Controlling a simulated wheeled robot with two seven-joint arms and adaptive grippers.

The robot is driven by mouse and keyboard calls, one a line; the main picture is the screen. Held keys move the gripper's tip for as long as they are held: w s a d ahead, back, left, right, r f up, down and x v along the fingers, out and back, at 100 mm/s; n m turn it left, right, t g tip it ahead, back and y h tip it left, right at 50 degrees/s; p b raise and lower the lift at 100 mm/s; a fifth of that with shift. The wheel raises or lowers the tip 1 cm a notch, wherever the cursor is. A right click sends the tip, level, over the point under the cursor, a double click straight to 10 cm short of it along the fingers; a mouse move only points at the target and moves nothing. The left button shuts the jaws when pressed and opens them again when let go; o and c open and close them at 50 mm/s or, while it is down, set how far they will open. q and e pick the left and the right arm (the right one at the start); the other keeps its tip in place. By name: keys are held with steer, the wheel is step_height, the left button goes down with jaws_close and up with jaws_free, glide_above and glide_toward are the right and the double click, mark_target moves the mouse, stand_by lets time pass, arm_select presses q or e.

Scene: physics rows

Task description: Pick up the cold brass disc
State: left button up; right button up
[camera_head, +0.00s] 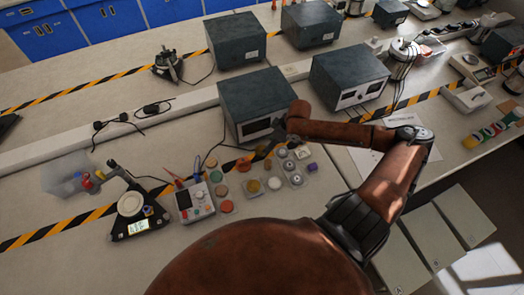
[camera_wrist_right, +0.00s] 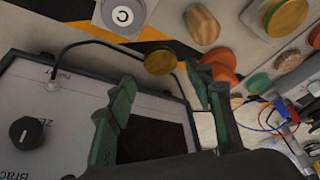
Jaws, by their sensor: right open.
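My right gripper (camera_head: 268,143) reaches in from the right, just in front of a dark grey box. In the right wrist view its two green fingers (camera_wrist_right: 165,88) are apart, with nothing held between them. A small brass-coloured disc (camera_wrist_right: 159,61) shows just beyond the fingertips, near a black cable. Which disc is cold cannot be seen. In the head view a yellow-gold disc (camera_head: 253,186) lies among several coloured discs. My left gripper is not in view.
A dark grey box (camera_head: 252,92) stands right behind the right gripper. A meter (camera_head: 194,201) and a scale (camera_head: 137,210) stand left of the discs. In the wrist view, a tan piece (camera_wrist_right: 202,24) and an orange-red piece (camera_wrist_right: 222,62) lie near the fingers.

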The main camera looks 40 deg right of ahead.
mark_target(261, 149)
steer(key=x, duration=0.7)
steer(key=shift+w+a+b, duration=0.15)
steer(key=shift+w+b, duration=0.2)
steer(key=shift+b, duration=0.05)
steer(key=shift+c, duration=0.7)
steer(key=shift+r, duration=0.1)
steer(key=c, duration=1.1)
steer(key=shift+o, duration=0.2)
